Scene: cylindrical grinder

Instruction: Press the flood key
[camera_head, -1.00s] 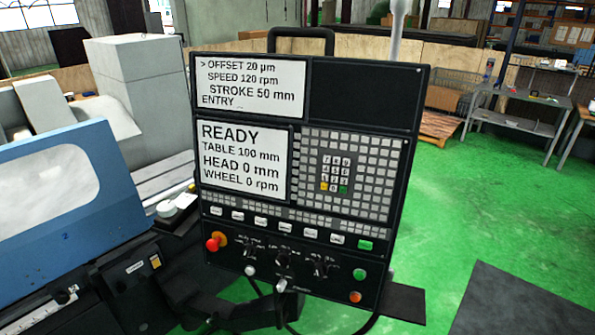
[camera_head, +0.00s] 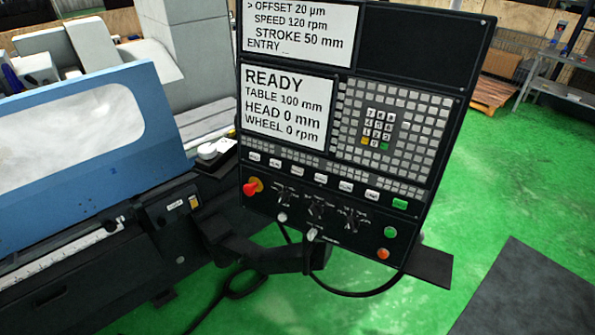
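The black control panel (camera_head: 455,90) stands upright in the middle of the head view. A row of white keys, such as the middle one (camera_head: 320,177), runs below its screens and ends at the right in a green key (camera_head: 400,204). The key labels are too small to read, so I cannot tell which one is the flood key. The lower screen (camera_head: 288,108) reads READY, TABLE 100 mm, HEAD 0 mm, WHEEL 0 rpm. The upper screen (camera_head: 298,30) shows OFFSET, SPEED, STROKE and ENTRY. Neither of my grippers is in view.
Below the keys are a red emergency knob (camera_head: 251,187), several selector switches, a green button (camera_head: 390,232) and an orange button (camera_head: 383,253). The blue machine cover (camera_head: 95,150) stands at left. Green floor (camera_head: 520,190) is open at right. A cable hangs below the panel.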

